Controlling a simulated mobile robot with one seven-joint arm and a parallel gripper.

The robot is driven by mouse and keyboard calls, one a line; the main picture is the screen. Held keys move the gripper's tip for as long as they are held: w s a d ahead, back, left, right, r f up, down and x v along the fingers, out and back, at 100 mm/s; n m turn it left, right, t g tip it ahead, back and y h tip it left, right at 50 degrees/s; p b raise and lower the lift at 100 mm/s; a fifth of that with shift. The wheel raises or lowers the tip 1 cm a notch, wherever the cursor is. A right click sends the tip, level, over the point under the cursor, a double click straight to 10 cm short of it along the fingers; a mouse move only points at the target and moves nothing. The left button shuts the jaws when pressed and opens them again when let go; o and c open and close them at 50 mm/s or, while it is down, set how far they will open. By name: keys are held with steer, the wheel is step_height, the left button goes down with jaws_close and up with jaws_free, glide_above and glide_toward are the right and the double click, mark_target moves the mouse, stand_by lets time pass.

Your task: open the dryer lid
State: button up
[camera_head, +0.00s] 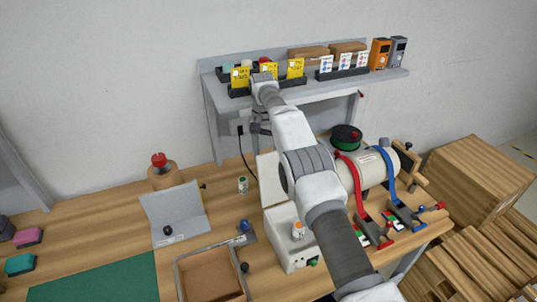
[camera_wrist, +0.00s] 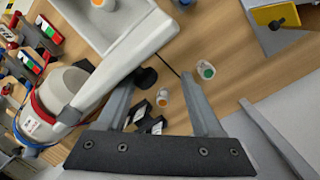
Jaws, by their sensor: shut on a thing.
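The dryer (camera_head: 290,248) is a white box on the wooden bench, right of centre in the head view. Its lid (camera_head: 270,178) stands raised at the back of the box, and the inside is uncovered. In the wrist view the lid (camera_wrist: 120,65) is a pale slab with a dark knob (camera_wrist: 145,77) on its outer side. In the head view my gripper (camera_head: 259,128) is just above and behind the lid, partly hidden by my arm. An orange-capped vial (camera_head: 298,230) stands in the dryer.
A white drum (camera_head: 372,170) with red and blue straps stands right of the dryer. A green-capped vial (camera_head: 243,184), a grey folder-like stand (camera_head: 178,212) and a cardboard tray (camera_head: 190,290) are left.

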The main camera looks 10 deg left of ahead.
steer(key=shift+d+r, duration=0.2)
steer(key=shift+d, duration=0.1)
stand_by(0.4)
